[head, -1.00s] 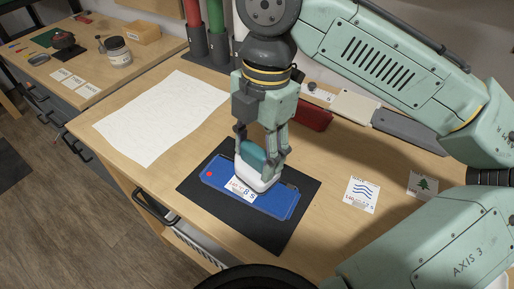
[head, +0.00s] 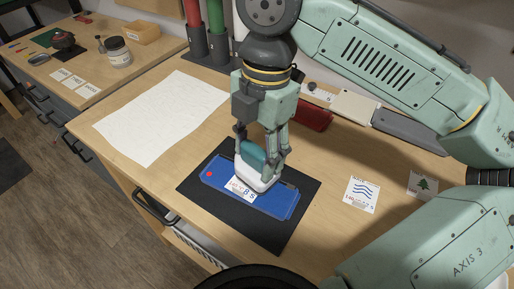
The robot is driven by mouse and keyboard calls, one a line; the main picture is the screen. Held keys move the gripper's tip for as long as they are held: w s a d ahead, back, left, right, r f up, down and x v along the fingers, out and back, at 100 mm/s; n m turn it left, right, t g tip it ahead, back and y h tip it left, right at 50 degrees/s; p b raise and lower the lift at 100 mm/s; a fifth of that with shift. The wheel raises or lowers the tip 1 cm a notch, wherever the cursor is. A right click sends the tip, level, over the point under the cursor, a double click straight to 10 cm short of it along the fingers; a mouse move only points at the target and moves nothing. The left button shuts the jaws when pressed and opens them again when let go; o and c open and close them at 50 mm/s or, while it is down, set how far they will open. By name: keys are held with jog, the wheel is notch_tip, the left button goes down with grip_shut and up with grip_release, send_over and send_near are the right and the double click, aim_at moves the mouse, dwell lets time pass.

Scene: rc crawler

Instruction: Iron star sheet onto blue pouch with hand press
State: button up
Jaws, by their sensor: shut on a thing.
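The blue pouch (head: 272,200) lies flat on a black mat (head: 198,184) on the wooden workbench. A white printed sheet (head: 238,191) lies on the pouch, and its lower edge with print shows. The hand press (head: 262,182), with a white base and a teal handle, stands on the pouch and covers the rest of that sheet. Any star on the sheet is hidden. My gripper (head: 264,158) points down and is shut on the press's teal handle. A red dot shows at the pouch's left end.
A wave sheet (head: 363,194) and a tree sheet (head: 423,185) lie to the right. A large white cloth (head: 165,115) lies to the left. Red and green rolls stand in dark holders (head: 218,48) behind. A red object (head: 314,117) lies behind my gripper.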

notch_tip(320, 180, up, 6)
jog(key=p, duration=0.6)
jog(key=shift+r+p, duration=0.4)
jog(key=shift+r, duration=0.6)
